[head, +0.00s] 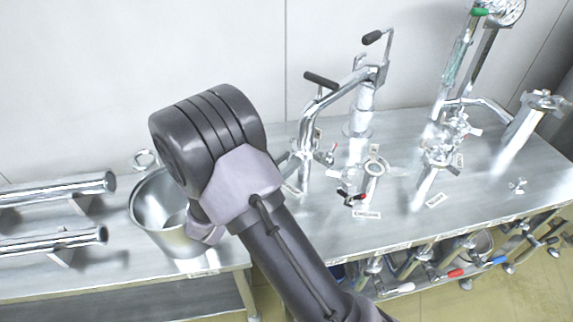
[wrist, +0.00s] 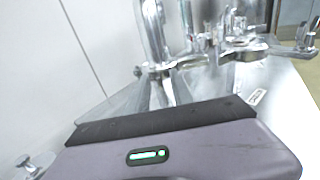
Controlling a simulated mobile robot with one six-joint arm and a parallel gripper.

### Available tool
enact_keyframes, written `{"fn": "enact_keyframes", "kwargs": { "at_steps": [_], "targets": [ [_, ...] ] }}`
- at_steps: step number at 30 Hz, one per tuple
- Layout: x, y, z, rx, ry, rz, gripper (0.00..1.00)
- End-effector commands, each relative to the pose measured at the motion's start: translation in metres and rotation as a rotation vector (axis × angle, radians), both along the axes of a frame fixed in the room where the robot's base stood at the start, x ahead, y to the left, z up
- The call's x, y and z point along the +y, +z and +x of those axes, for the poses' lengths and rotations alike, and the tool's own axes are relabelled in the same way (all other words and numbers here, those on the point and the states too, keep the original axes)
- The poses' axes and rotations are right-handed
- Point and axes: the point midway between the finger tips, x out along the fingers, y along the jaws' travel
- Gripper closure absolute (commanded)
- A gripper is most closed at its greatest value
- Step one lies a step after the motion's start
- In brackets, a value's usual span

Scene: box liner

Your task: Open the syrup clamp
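I cannot tell which fitting is the syrup clamp, as the labels are too small to read. Candidates on the steel table (head: 400,228) are a small clamp with a red and black handle (head: 352,198) beside a short pipe (head: 372,178), a clamp on the bent pipe assembly (head: 328,157), and clamps on the right-hand pipework (head: 440,153). In the wrist view, blurred metal pipework (wrist: 155,45) stands beyond a grey-purple housing with a green light, probably mine. No fingertips are clear. In the head view my arm hides my gripper.
A steel bucket (head: 152,208) stands at the table's left, partly behind my arm. Steel tubes (head: 60,190) lie farther left. Black-handled pipework (head: 365,75) and a gauge (head: 508,10) rise at the back. Several clamps hang along a lower rail (head: 425,272). The front middle tabletop is mostly clear.

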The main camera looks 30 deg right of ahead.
Motion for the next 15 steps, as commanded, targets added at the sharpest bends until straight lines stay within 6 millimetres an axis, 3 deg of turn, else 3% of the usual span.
{"fn": "enact_keyframes", "kwargs": {
  "at_steps": [6, 7, 11, 15],
  "targets": [
    [-0.0005, 0.0005, 0.0003, 0.000, 0.000, 0.000, 0.72],
    [-0.0005, 0.0005, 0.0003, 0.000, 0.000, 0.000, 0.74],
    [-0.0004, 0.0005, 0.0003, 0.000, 0.000, 0.000, 0.99],
    [-0.0003, 0.0004, 0.0002, 0.000, 0.000, 0.000, 1.00]
  ]
}}
